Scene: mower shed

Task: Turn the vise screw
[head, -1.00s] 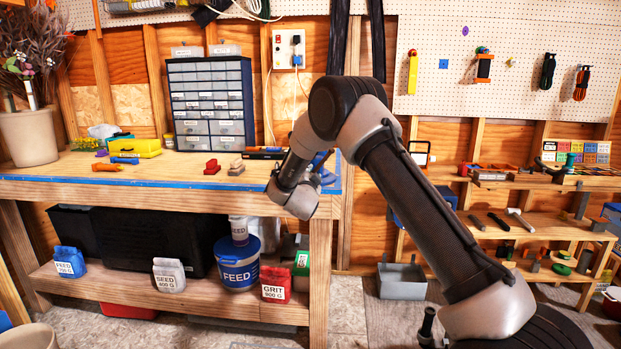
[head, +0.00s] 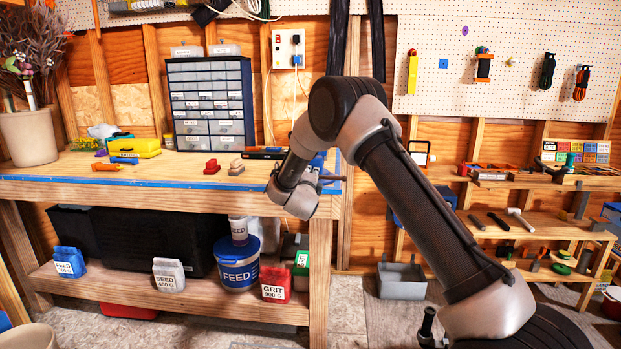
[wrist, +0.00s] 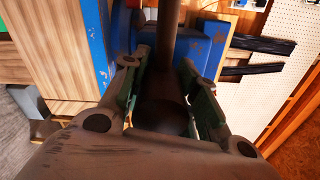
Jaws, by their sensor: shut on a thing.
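The blue vise (head: 319,163) sits at the right end of the workbench, mostly hidden behind my wrist in the head view. A short dark bar (head: 334,177) sticks out to the right of my wrist there. In the wrist view the worn blue vise body (wrist: 205,48) is behind a dark round bar (wrist: 166,45) that runs up the picture and has a thick dark knob (wrist: 165,117) at its near end. My gripper (wrist: 165,92) has its two fingers on either side of this bar and is shut on it. The finger contact is partly in shadow.
Feed bags and a blue feed bucket (head: 238,264) stand on the shelf below. A grey bin (head: 402,281) is on the floor.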

